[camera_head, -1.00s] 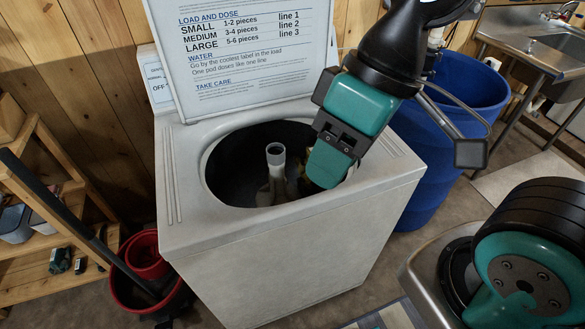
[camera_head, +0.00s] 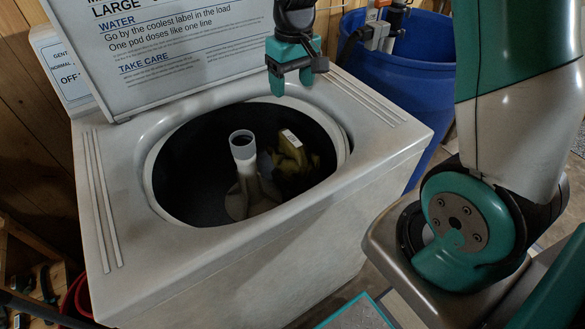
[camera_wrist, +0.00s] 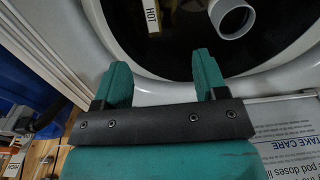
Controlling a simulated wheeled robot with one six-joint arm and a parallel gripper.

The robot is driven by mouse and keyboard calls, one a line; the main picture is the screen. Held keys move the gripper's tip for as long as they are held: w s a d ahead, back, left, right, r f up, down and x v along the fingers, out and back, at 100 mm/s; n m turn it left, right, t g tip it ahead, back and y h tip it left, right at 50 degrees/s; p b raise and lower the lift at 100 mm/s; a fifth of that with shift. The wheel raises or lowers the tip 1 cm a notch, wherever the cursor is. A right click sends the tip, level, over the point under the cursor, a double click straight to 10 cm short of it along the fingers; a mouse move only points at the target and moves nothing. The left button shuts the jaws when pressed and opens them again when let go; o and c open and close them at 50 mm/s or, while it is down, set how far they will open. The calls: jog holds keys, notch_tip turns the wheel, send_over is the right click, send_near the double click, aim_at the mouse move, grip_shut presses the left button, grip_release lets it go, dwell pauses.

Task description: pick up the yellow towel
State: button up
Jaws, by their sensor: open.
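The yellow towel (camera_head: 298,158) lies crumpled inside the dark tub of the washing machine (camera_head: 330,240), right of the pale agitator post (camera_head: 242,160). It has a white label. In the wrist view this label reads HOT, and the towel (camera_wrist: 176,20) shows dimly at the top edge. My gripper (camera_head: 291,84) is open and empty above the back rim of the tub opening, apart from the towel and higher than it. In the wrist view the two teal fingers (camera_wrist: 163,75) stand apart with nothing between them. The towel's lower part is in shadow.
The raised lid (camera_head: 190,40) with printed instructions stands behind the opening. A blue barrel (camera_head: 420,75) is behind the machine on the right. A red bucket (camera_head: 75,300) is at lower left. The tub's round rim surrounds the towel; the agitator post rises beside it.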

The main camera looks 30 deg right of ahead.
notch_tip(320, 180, down, 4)
jog(key=w+d, duration=0.1)
jog(key=d, duration=0.1)
send_over(292, 139)
jog(key=s, duration=0.1)
jog(key=shift+m, duration=0.3)
jog(key=f, duration=0.9)
jog(key=shift+d+f, duration=0.3)
jog(key=shift+d, duration=0.1)
jog(key=shift+w+a+f+p, duration=0.1)
jog(key=shift+w+f+p, duration=0.1)
jog(key=shift+f, duration=0.85)
jog(key=shift+w+a+f+p, duration=0.15)
jog(key=shift+f+p, duration=0.05)
jog(key=shift+f, duration=0.8)
jog(key=shift+w+a+f+p, duration=0.1)
jog(key=shift+w+f+p, duration=0.1)
jog(key=shift+f, duration=0.85)
jog(key=shift+c, duration=0.2)
jog(key=shift+s, duration=0.1)
jog(key=c, duration=1.1)
jog(key=shift+c, duration=0.2)
jog(key=shift+r, duration=0.15)
